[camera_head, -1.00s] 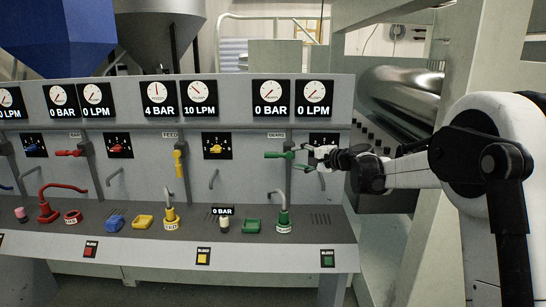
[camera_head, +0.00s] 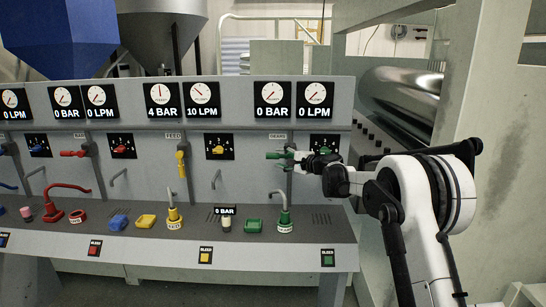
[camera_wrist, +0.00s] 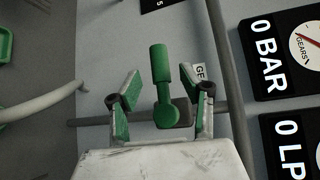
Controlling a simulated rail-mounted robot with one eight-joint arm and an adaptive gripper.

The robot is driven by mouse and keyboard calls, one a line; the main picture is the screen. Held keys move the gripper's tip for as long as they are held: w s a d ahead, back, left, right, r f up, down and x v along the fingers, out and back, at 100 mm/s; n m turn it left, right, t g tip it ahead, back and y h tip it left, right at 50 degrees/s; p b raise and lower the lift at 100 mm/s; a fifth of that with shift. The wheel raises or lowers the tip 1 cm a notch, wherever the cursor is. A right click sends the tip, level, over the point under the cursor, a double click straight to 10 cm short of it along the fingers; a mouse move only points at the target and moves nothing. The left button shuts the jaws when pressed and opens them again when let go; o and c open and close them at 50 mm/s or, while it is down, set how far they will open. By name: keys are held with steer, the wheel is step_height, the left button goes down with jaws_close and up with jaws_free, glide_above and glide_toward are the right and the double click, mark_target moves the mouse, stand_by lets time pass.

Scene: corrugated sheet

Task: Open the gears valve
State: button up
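The green gears valve handle (camera_head: 274,155) lies horizontal on the grey panel under the GEARS label, pointing left. In the wrist view the green handle (camera_wrist: 159,75) stands between my two fingers, with gaps visible on both sides. My gripper (camera_head: 290,158) is open at the valve; it also shows in the wrist view (camera_wrist: 160,98) with its green-padded fingers apart. I cannot tell whether any part touches the valve. The gears gauges (camera_head: 272,97) read 0 BAR and 0 LPM (camera_head: 315,97).
The yellow feed valve handle (camera_head: 181,163) points down and a red valve handle (camera_head: 73,153) lies horizontal. Below are a green hose fitting (camera_head: 284,218) and a green block (camera_head: 253,226) on the ledge. A beige post (camera_head: 500,120) stands at right.

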mark_target(276, 157)
steer(key=shift+x, duration=2.45)
jaws_close()
